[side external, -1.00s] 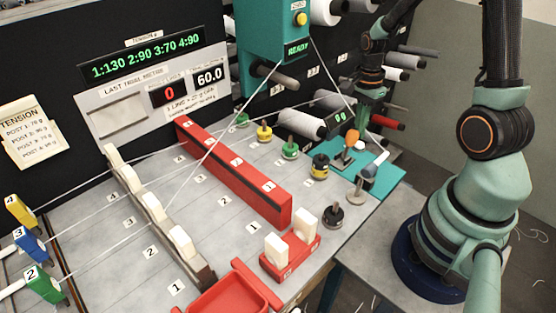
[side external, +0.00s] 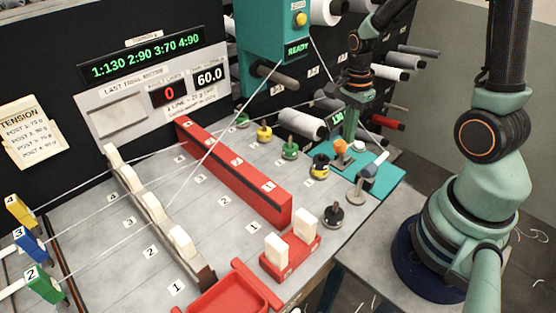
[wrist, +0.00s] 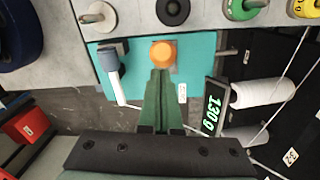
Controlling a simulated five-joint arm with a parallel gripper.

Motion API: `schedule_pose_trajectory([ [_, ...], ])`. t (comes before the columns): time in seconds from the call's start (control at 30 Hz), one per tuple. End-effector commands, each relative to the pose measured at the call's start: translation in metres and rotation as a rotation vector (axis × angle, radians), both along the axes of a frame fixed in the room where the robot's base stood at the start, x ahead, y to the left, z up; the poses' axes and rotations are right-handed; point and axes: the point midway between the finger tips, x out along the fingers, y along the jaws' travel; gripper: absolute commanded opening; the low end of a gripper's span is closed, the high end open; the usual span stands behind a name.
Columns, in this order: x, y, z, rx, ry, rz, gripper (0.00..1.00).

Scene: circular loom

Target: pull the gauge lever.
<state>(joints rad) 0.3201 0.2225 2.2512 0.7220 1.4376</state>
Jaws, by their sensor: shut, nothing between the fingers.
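The gauge lever shows as an orange knob (side external: 340,146) on the teal base plate (side external: 386,184). It also shows in the wrist view (wrist: 163,53), near the top middle. My gripper (side external: 349,136) is low over the plate, just behind the knob in the side view. In the wrist view my green fingers (wrist: 160,76) are together and empty, with their tips right at the knob's near edge. I cannot tell whether they touch it. The lever's stem is mostly hidden. The gauge display (wrist: 214,109) beside the fingers reads 130 g.
A white-and-blue handle (wrist: 113,72) stands on the plate beside the lever. Black, green and yellow posts (side external: 320,166) stand to the left. Thread spools (side external: 300,124) are behind, with a taut white thread nearby. A red rail (side external: 235,168) crosses the table.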

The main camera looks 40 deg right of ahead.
Motion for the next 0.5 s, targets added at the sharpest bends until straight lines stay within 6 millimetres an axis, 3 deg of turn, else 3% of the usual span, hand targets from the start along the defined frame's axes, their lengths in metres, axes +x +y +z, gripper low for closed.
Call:
schedule_pose_trajectory([
  [0.5,-0.002,0.021,-0.004,-0.001,0.012,0.003,0.0],
])
